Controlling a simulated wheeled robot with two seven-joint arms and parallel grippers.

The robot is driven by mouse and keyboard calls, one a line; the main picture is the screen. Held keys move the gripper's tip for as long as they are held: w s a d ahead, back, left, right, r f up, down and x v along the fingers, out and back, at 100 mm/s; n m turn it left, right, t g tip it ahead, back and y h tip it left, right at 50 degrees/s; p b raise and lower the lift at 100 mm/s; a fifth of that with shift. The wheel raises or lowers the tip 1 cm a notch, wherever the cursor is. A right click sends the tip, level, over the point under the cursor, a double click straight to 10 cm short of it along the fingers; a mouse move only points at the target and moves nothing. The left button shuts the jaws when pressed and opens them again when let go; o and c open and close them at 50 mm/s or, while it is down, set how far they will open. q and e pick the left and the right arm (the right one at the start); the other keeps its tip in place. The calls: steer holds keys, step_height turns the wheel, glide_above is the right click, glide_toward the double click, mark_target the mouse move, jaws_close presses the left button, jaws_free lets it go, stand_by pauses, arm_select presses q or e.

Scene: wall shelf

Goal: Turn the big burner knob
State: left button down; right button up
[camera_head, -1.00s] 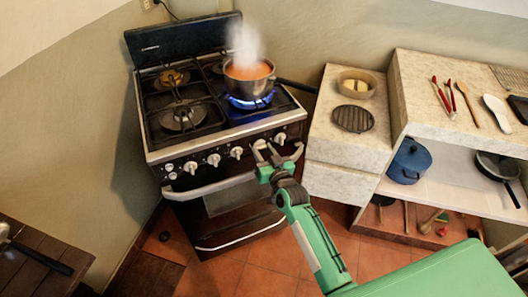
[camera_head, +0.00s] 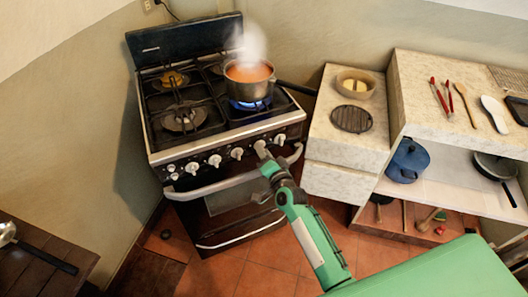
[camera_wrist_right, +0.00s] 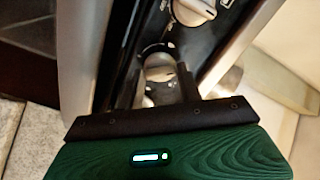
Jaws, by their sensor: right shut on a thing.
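The stove (camera_head: 212,90) stands against the wall with a row of white knobs along its front panel. My right gripper (camera_head: 264,156) is at the front panel, shut on one burner knob (camera_head: 261,146), near the right end of the row. In the right wrist view the same knob (camera_wrist_right: 160,70) sits just beyond the dark gripper body, with a finger at its right side. A steaming pot (camera_head: 249,80) of orange liquid stands on the front right burner over a low blue flame (camera_head: 250,103). My left gripper is not in view.
The oven handle (camera_head: 215,187) runs just below the knobs. Another knob (camera_head: 279,139) is close to the right of the held one. A counter (camera_head: 345,150) with a bowl (camera_head: 356,83) and a round dark grate (camera_head: 352,118) stands right of the stove.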

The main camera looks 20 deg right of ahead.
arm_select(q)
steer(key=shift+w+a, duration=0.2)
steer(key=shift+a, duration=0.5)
arm_select(e)
steer(key=m, duration=0.7)
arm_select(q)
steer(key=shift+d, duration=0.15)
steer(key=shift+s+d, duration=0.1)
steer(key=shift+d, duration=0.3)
arm_select(e)
steer(key=o, duration=1)
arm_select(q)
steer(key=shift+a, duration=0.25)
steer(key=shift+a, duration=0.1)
